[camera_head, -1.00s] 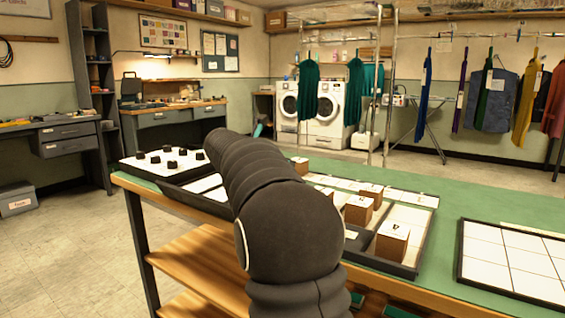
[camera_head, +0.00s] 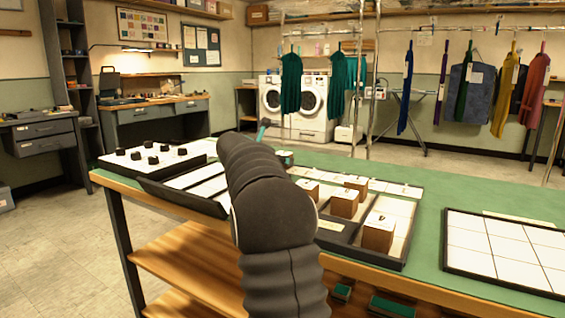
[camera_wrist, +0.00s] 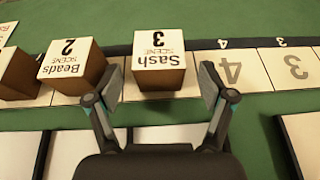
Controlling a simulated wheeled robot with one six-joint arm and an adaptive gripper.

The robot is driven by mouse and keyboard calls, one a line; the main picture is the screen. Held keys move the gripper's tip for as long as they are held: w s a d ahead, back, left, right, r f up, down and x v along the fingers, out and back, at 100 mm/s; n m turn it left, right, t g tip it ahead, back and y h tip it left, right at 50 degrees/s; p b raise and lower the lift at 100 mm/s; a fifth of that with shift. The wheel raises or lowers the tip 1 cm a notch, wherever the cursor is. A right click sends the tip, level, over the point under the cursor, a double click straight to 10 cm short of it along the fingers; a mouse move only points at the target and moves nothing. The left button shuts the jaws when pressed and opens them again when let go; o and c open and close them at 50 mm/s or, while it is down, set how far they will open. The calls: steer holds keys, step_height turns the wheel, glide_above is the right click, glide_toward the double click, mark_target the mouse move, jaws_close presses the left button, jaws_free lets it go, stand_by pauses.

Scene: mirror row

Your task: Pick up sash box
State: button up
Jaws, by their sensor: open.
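The sash box (camera_wrist: 158,50) is a brown wooden block with a white top reading "Sash", "SCENE" and "3", upside down in the wrist view. It stands on a strip of white numbered cells. My gripper (camera_wrist: 160,88) is open, with one finger toward each side of the box's near end and nothing held. I cannot tell whether the fingers touch it. In the head view my dark arm hides the gripper, and I cannot tell which block there is the sash box.
The beads box (camera_wrist: 75,62) stands close left of the sash box, by the left finger. Another brown block (camera_wrist: 18,72) is farther left. Numbered cells to the right are empty. In the head view, several blocks stand on a black-rimmed tray (camera_head: 405,225) on the green bench (camera_head: 430,190).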

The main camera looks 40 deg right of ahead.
steer(key=x, duration=0.3)
steer(key=shift+w+d+f, duration=0.15)
steer(key=shift+d+f, duration=0.1)
steer(key=c, duration=1.3)
steer(key=shift+r, duration=0.15)
